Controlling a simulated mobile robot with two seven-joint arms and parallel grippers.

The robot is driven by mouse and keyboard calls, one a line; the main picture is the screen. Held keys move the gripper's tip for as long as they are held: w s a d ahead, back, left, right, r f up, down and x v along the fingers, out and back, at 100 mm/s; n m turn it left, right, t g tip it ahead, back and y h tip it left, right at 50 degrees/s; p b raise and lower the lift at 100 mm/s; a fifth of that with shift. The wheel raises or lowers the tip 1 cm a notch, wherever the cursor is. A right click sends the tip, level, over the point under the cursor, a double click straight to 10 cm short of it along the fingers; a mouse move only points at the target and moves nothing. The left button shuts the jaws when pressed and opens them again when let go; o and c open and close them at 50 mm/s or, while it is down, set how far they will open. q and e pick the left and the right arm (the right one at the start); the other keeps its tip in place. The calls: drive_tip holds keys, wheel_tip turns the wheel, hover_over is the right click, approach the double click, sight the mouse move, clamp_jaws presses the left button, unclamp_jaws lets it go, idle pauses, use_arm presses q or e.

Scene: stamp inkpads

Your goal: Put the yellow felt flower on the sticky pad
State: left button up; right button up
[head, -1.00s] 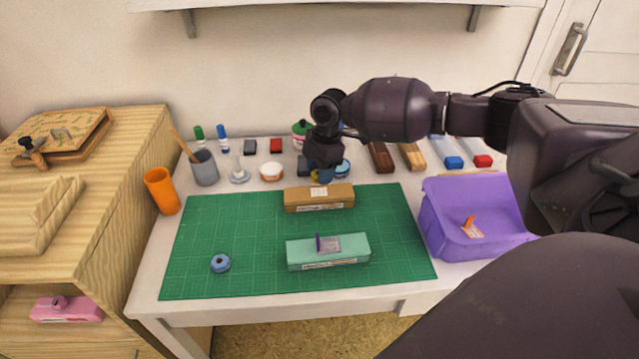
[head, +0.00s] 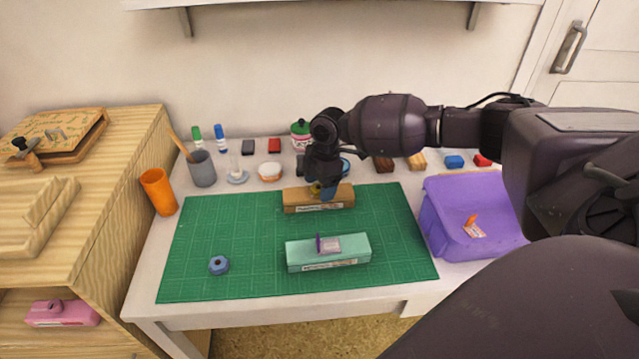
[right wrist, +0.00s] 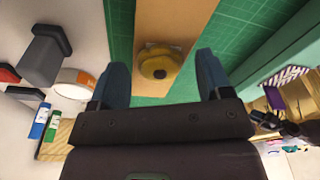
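The yellow felt flower (right wrist: 160,66), with a dark centre, lies over the top of the long tan box (head: 320,200), where a pale pad edge shows beside it in the right wrist view. Whether it touches the pad is hard to tell. My right gripper (head: 327,191) is low over that box. Its blue fingers stand apart on both sides of the flower, with a gap on each side. In the head view, the flower is a small yellow patch (head: 315,188) by the fingers, mostly hidden. My left gripper is not in view.
A teal box (head: 328,259) with a grey pad and upright purple piece stands in front on the green mat (head: 230,225). A blue hexagonal piece (head: 219,265) lies left. A purple bin (head: 440,220) is right; cups and bottles line the back. The mat's left side is mostly clear.

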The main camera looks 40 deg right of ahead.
use_arm(q)
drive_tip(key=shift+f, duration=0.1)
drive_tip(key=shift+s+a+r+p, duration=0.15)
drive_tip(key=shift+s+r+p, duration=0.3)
drive_tip(key=shift+p, duration=0.5)
use_arm(e)
wheel_tip(320, 180, up, 12)
drive_tip(key=d, duration=0.1)
drive_tip(key=shift+s+d, duration=0.15)
drive_tip(key=shift+d, duration=0.2)
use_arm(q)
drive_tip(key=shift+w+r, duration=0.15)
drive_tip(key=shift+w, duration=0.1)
use_arm(e)
drive_tip(key=shift+r, duration=0.1)
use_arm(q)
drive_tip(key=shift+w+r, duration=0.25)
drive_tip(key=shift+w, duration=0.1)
